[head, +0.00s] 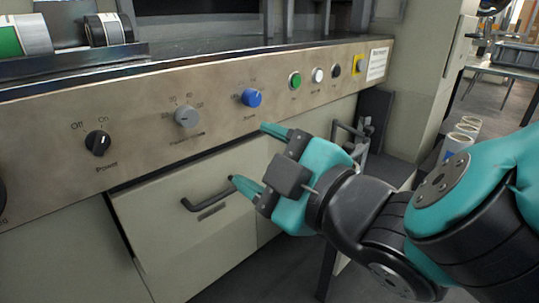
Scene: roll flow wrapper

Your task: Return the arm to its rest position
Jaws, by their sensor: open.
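My gripper (248,155) is teal and black and reaches in from the right side of the head view. Its two fingers point left and are spread apart, with nothing between them. It is in front of the wrapper's control panel (225,85), below the blue knob (251,97) and above and right of the black drawer handle (207,194). I cannot tell whether the fingertips touch the machine; they appear apart from the knobs.
The panel also has a black power knob (98,143), a grey knob (187,116), a green button (295,80) and a white button (318,75). A table (505,69) is at the far right. Floor shows below my arm.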

